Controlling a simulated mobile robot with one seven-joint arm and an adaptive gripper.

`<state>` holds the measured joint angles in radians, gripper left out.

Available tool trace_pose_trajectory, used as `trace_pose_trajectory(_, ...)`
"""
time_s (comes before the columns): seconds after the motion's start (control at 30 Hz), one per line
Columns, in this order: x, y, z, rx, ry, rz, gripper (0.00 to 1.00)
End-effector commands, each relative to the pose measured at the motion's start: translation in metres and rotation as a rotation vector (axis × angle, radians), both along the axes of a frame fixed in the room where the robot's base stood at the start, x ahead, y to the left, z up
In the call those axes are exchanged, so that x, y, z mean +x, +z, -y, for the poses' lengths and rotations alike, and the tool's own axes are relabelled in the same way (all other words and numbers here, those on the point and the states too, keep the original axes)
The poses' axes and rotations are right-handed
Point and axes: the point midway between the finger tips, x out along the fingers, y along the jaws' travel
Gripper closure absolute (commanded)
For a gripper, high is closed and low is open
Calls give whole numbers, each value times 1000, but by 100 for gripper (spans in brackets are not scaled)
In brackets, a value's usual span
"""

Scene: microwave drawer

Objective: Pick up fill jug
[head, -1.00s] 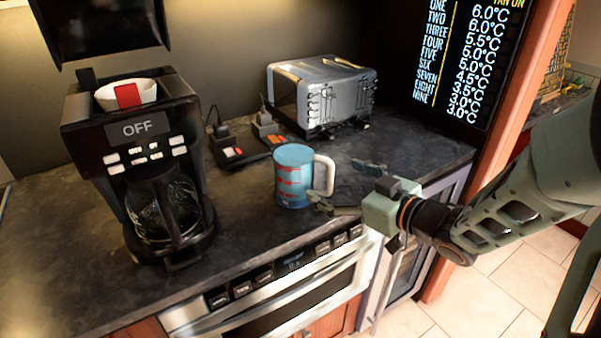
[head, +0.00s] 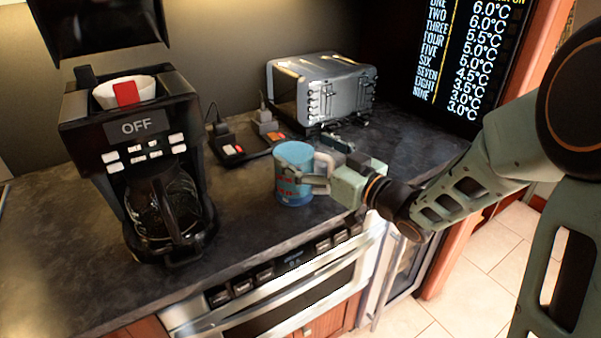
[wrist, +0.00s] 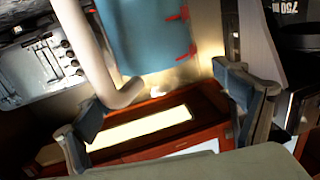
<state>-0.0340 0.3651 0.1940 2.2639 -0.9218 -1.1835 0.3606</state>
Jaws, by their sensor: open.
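The fill jug (head: 293,158) is blue with red markings and a white handle, upright on the dark counter. In the wrist view the jug (wrist: 145,35) is at the top, with its pale handle (wrist: 98,60) reaching down towards the space between my fingers. My gripper (head: 312,160) is at the jug's right side, by the handle. One finger shows in front of the jug and the other behind the handle. In the wrist view my gripper (wrist: 165,112) is open, its fingers spread on both sides of the handle's lower end. I cannot tell whether either finger touches the jug.
A coffee maker (head: 130,130) with a glass carafe stands on the left of the counter (head: 75,250). A toaster (head: 335,85) stands behind the jug. Plugs on a power strip (head: 240,150) lie between them. An oven front (head: 300,285) is below the counter edge.

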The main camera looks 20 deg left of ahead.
Motion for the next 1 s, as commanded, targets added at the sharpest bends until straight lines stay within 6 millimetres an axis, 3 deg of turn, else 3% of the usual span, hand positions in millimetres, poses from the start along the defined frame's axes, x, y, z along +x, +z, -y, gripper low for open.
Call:
trace_pose_trajectory(0.13,8,0,-16,0,1,0,10)
trace_pose_trajectory(0.4,10,0,-18,-1,0,0,10)
trace_pose_trajectory(1.0,10,0,-18,0,0,0,75)
